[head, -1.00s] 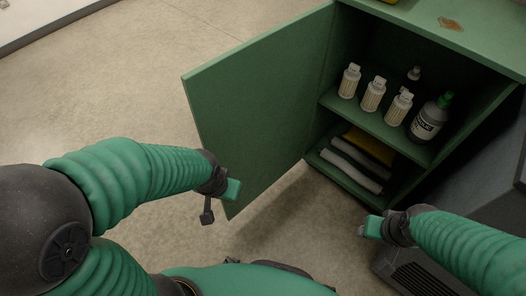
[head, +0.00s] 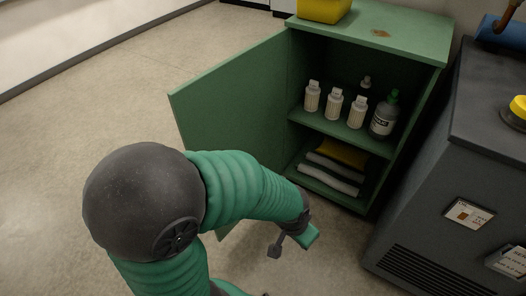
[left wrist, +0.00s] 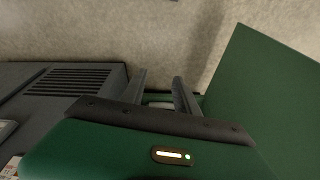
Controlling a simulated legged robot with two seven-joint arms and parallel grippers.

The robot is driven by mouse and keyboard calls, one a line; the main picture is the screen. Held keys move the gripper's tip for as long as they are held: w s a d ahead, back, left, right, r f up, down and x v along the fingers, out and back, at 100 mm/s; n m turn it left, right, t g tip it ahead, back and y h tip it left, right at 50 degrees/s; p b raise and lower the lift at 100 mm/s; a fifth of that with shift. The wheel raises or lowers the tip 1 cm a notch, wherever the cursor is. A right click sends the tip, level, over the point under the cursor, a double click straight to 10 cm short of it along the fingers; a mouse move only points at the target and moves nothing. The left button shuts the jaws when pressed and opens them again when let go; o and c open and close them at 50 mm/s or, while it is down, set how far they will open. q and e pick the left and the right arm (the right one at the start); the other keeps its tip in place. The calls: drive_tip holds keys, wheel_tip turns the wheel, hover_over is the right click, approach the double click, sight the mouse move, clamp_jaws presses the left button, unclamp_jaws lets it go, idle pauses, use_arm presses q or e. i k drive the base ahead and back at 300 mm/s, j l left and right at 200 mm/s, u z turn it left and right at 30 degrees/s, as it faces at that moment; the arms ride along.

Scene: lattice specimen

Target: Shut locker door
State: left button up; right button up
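The green locker (head: 370,32) stands at the upper middle of the head view with its front open. Its green door (head: 235,105) is swung wide out to the left, and my left arm hides its lower part. My left gripper (head: 292,244) is in front of the locker opening, to the right of the door's free edge. In the left wrist view its two fingers (left wrist: 159,78) are apart with nothing clearly held. A green panel, apparently the door (left wrist: 270,90), fills the right side there; I cannot tell whether anything touches it. My right gripper is out of view.
White bottles (head: 334,105) and a green-capped bottle (head: 384,116) stand on the locker's shelf, with folded cloths (head: 328,180) below. A yellow box (head: 324,8) sits on top. A dark grey machine (head: 420,220) stands at the right. Floor (head: 110,100) left of the door is clear.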

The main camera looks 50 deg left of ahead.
sight(238, 103)
drive_tip(key=k+j, duration=0.15)
drive_tip(key=j, duration=0.25)
drive_tip(key=k+j, duration=0.1)
drive_tip(key=j, duration=0.3)
drive_tip(key=k+j, duration=0.15)
drive_tip(key=j, duration=0.25)
drive_tip(key=k+j, duration=0.1)
drive_tip(key=j, duration=0.3)
drive_tip(key=k+j+z, duration=0.1)
drive_tip(key=j, duration=0.25)
drive_tip(key=k+j, duration=0.15)
drive_tip(key=j, duration=0.25)
drive_tip(key=k+j, duration=0.15)
drive_tip(key=j, duration=0.25)
